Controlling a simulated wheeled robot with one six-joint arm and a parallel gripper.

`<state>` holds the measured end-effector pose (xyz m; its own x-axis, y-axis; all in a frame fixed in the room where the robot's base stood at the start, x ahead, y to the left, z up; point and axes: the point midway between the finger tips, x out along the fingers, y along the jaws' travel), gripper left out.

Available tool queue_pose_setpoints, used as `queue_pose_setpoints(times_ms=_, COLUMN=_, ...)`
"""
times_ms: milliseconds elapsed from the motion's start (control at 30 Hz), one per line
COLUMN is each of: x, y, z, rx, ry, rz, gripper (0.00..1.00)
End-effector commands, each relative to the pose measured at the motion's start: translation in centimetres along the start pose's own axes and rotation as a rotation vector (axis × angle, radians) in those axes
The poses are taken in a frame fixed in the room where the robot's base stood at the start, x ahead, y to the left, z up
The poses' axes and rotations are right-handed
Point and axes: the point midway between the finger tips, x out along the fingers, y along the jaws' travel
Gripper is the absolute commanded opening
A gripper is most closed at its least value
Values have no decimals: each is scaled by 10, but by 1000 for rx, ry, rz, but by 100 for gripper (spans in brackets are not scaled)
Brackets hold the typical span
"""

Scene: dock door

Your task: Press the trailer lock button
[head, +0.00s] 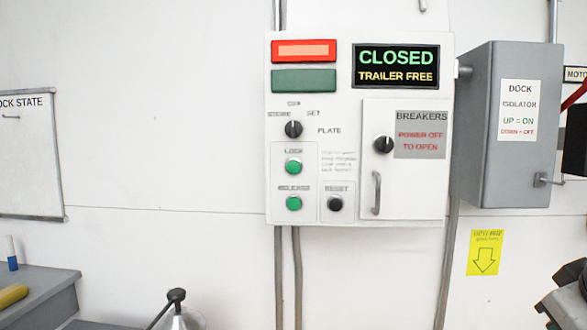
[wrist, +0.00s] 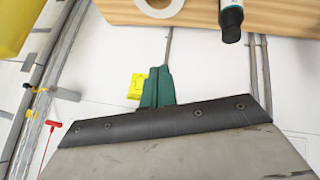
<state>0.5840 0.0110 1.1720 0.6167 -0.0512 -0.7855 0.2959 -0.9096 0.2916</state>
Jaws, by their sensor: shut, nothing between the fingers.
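The green lock button (head: 293,166) sits on the white control panel (head: 350,212), under a blurred label that reads like LOCK. A like green button (head: 294,203), with a label like RELEASE, is just below it. The panel's display (head: 395,66) reads CLOSED, TRAILER FREE. A red lamp (head: 303,50) looks lit above a dark green one (head: 304,80). My gripper (wrist: 158,72) shows in the wrist view as two green fingers, shut and empty. The lock button cannot be made out in that view. My gripper is not clearly seen in the head view.
A black selector knob (head: 293,129), a black reset button (head: 335,204) and the breaker door handle (head: 376,193) are near the lock button. A grey isolator box (head: 477,130) juts out at the right. The wrist view shows a wooden surface (wrist: 115,12) and a dark marker (wrist: 231,20).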

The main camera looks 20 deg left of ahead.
Motion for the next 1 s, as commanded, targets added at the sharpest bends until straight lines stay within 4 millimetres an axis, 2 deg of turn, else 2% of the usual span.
queue_pose_setpoints(times_ms=33, x=2, y=-10, z=-36, rx=-79, ry=97, rz=0, gripper=0)
queue_pose_setpoints(times_ms=133, x=-2, y=-34, z=-102, rx=-224, ry=298, rz=-5, gripper=0)
queue_pose_setpoints(times_ms=200, x=-9, y=-60, z=-144, rx=-322, ry=437, rz=-23, gripper=0)
queue_pose_setpoints(times_ms=267, x=-18, y=-85, z=-177, rx=-403, ry=555, rz=-46, gripper=0)
queue_pose_setpoints(times_ms=300, x=-26, y=-104, z=-196, rx=-457, ry=633, rz=-66, gripper=0)
queue_pose_setpoints(times_ms=400, x=-49, y=-155, z=-236, rx=-579, ry=819, rz=-125, gripper=0)
queue_pose_setpoints(times_ms=500, x=-73, y=-204, z=-260, rx=-683, ry=976, rz=-199, gripper=0)
queue_pose_setpoints(times_ms=600, x=-94, y=-243, z=-272, rx=-763, ry=1100, rz=-259, gripper=0)
queue_pose_setpoints(times_ms=700, x=-110, y=-269, z=-277, rx=-814, ry=1183, rz=-305, gripper=0)
queue_pose_setpoints(times_ms=833, x=-119, y=-285, z=-279, rx=-846, ry=1232, rz=-336, gripper=0)
queue_pose_setpoints(times_ms=1000, x=-121, y=-287, z=-279, rx=-851, ry=1241, rz=-340, gripper=0)
